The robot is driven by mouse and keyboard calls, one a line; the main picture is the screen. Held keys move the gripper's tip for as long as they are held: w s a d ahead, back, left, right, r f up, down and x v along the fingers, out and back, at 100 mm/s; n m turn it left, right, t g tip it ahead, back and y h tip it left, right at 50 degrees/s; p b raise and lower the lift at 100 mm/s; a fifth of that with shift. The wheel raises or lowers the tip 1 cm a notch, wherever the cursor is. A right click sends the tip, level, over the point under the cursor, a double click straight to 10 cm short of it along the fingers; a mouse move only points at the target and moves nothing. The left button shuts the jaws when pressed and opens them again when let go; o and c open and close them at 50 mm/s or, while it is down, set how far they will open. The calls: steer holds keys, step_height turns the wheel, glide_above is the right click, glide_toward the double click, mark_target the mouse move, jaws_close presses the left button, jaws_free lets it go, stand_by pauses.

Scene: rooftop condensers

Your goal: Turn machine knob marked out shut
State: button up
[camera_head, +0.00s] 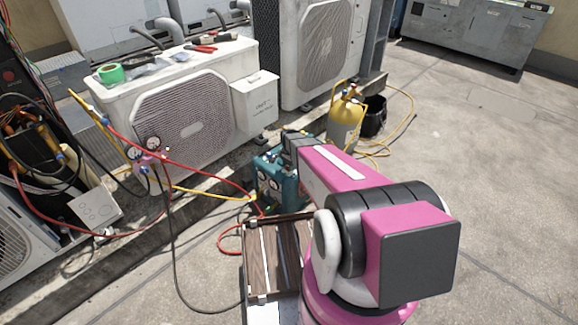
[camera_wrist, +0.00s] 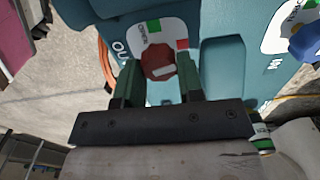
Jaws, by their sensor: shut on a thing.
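The teal machine (camera_head: 268,188) stands on the ground in front of the white condenser, partly hidden behind my arm in the head view. In the wrist view its teal face (camera_wrist: 222,75) fills the upper middle, with part of the word OUT beside a dark red knob (camera_wrist: 158,60). The knob sits on a white label with a green mark above it and a red mark at its upper right. A pale stripe crosses the knob. My gripper (camera_wrist: 157,80) has its two dark green fingers on either side of the knob, shut on it. In the head view the fingertips are hidden.
A blue knob (camera_wrist: 306,43) is at the right of the machine face. Yellow and red hoses run from the gauge manifold (camera_head: 150,158) toward the machine. A yellow cylinder (camera_head: 343,122) stands behind it. A slatted wooden top (camera_head: 277,262) lies in front. Open floor is at right.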

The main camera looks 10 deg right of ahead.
steer(key=shift+m, duration=1.2)
steer(key=o, duration=0.9)
steer(key=shift+r, duration=0.15)
step_height(320, 180, up, 11)
steer(key=shift+f, duration=0.2)
